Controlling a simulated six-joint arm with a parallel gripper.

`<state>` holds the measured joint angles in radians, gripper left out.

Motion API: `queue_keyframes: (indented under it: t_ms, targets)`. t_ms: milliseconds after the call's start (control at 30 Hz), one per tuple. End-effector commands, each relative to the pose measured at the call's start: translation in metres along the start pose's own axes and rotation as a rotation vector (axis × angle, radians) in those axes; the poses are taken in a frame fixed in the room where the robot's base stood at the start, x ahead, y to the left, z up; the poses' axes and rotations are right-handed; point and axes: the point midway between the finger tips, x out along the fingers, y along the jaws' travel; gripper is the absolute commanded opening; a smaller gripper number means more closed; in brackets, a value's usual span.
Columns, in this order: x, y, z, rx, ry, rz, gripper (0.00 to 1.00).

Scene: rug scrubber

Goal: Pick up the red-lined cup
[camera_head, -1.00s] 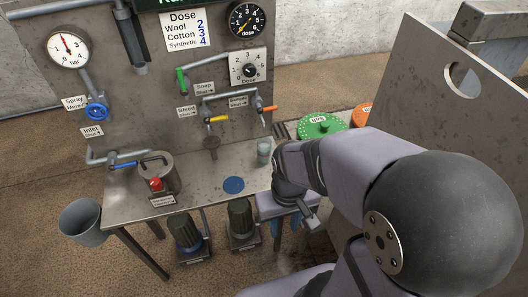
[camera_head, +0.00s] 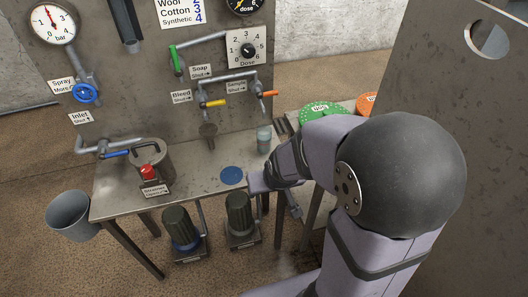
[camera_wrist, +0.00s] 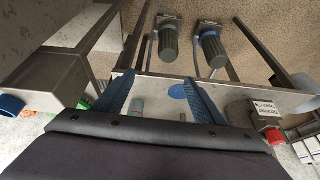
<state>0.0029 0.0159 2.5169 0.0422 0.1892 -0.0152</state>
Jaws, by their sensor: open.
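A small pale grey-green cup (camera_head: 264,138) stands upright near the right end of the metal bench (camera_head: 205,178). It is small in the picture and I cannot make out a clear red line on it. In the wrist view the cup (camera_wrist: 137,107) shows partly, beyond my gripper's housing and nearer the left finger. My gripper (camera_wrist: 160,82) is open, with two blue ridged fingers and nothing held between them. In the head view my gripper is in front of the bench's right end, on the near side of the cup, its fingers mostly hidden.
A blue disc (camera_head: 232,175) lies on the bench left of my gripper. A strainer pot (camera_head: 152,160) with a red knob stands further left. Pipes with a yellow handle (camera_head: 215,103) and an orange handle (camera_head: 270,94) hang above the cup. A green lid (camera_head: 321,113) is at right.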

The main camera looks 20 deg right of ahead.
Motion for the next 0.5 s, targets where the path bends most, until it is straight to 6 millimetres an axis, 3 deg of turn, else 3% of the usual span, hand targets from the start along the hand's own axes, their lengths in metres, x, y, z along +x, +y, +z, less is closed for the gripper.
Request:
queue_keyframes:
  t_ms: [33,200,500]
  targets:
    - [0.036,0.001,-0.005,0.007,0.068,0.001,0.63]
    - [0.089,0.007,-0.052,0.028,0.327,0.014,0.63]
    - [0.144,0.025,-0.112,0.055,0.775,0.067,0.63]
